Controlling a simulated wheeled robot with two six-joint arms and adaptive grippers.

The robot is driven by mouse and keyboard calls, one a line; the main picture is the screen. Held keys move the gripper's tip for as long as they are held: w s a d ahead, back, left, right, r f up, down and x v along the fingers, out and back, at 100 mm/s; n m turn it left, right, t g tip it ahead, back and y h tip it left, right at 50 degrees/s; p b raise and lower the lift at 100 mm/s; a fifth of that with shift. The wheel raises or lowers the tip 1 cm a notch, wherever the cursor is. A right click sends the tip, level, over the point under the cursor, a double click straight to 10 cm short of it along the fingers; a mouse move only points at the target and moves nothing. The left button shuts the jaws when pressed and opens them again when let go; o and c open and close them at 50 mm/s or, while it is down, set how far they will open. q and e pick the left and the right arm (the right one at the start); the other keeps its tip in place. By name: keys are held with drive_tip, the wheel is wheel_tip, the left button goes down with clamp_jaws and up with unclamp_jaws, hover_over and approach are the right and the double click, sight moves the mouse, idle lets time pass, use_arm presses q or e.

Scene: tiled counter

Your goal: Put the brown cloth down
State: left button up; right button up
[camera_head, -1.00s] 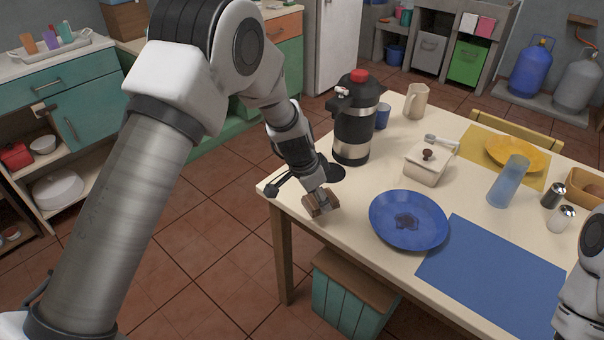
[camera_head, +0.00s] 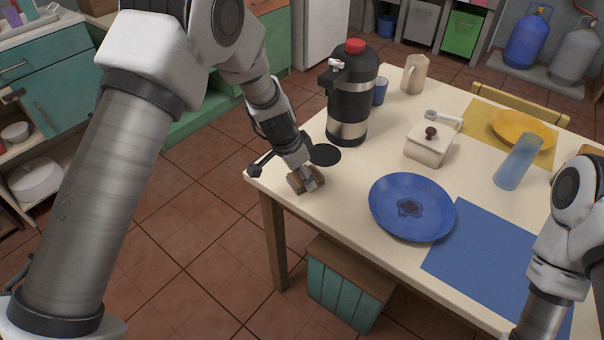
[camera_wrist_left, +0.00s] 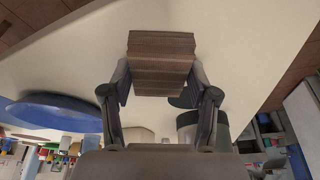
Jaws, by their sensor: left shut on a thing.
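The brown cloth (camera_head: 299,184) looks like a small folded brown block. My left gripper (camera_head: 309,181) is shut on it at the near left corner of the table, to the left of the blue plate. In the left wrist view the cloth (camera_wrist_left: 161,62) sits between the two fingers (camera_wrist_left: 160,85), with the pale table top behind it. I cannot tell whether the cloth touches the table. My right arm shows at the right edge of the head view, but its gripper is out of the picture.
A blue plate (camera_head: 412,225) and blue placemat (camera_head: 490,262) lie right of my left gripper. A black dispenser (camera_head: 350,100) stands just behind it. A white lidded dish (camera_head: 428,148) and a blue glass (camera_head: 518,162) stand farther right. The table's near left edge is close.

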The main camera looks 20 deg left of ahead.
use_arm(q)
drive_tip(key=o, duration=1.2)
drive_tip(key=shift+w+f, duration=0.1)
drive_tip(key=shift+f, duration=0.05)
